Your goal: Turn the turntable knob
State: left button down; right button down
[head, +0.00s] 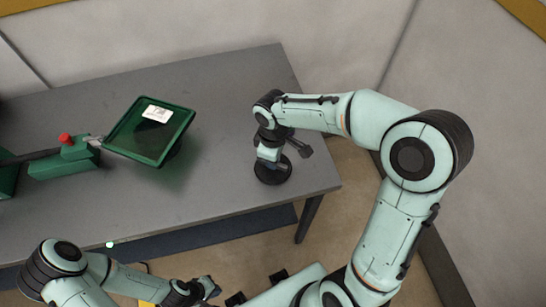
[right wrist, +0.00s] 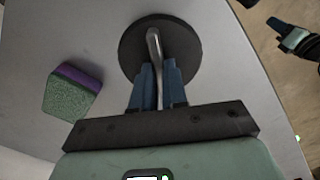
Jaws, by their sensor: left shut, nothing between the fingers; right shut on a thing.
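A black round disc (right wrist: 160,48) with a bent grey metal handle (right wrist: 154,42) lies flat on the table. In the head view the black disc (head: 272,171) is near the table's right end, partly covered by my right arm. My right gripper (right wrist: 155,72) is over the disc, its blue fingers shut on the handle from both sides. In the head view my right fingers are mostly hidden by the wrist. My left gripper (head: 210,288) is shut and empty, low in the picture, in front of the table and away from the disc.
A green tilted panel (head: 137,145) with a white label stands on the table, beside a green block with a red knob (head: 66,139). A green and purple sponge (right wrist: 72,92) lies left of the disc in the right wrist view. Bare grey table (head: 215,175) lies between panel and disc.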

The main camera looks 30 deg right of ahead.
dwell(0.3)
jog(key=c, duration=1.2)
grip_release()
jog(key=shift+o, duration=0.2)
jog(key=shift+r, duration=0.1)
